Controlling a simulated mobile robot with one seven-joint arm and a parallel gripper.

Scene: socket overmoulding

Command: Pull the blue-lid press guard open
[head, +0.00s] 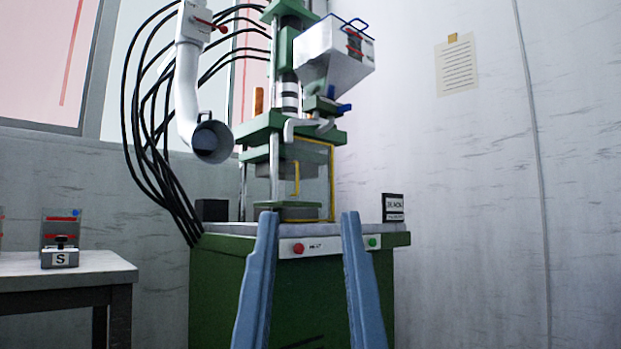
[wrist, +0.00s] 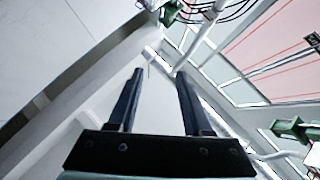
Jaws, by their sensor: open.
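The press (head: 290,130) is a green and steel machine in the middle of the head view, with a white hopper (head: 330,52) carrying blue bars at its top. Its guard (head: 332,180) is a yellow-edged clear panel with a yellow upright handle (head: 296,178). The guard seems to stand across the press opening; I cannot tell exactly how far shut. My gripper (wrist: 156,72) is open and empty in the wrist view, its two dark fingers apart. Two blue bars (head: 309,214) in the head view look like my fingers, in front of the press cabinet, below the handle and apart from it.
A green cabinet (head: 225,285) with red and green buttons bears the press. A white duct (head: 187,90) and black hoses (head: 140,130) hang left of it. A grey table (head: 80,268) with a block marked S (head: 60,258) stands at the left. A wall closes the right.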

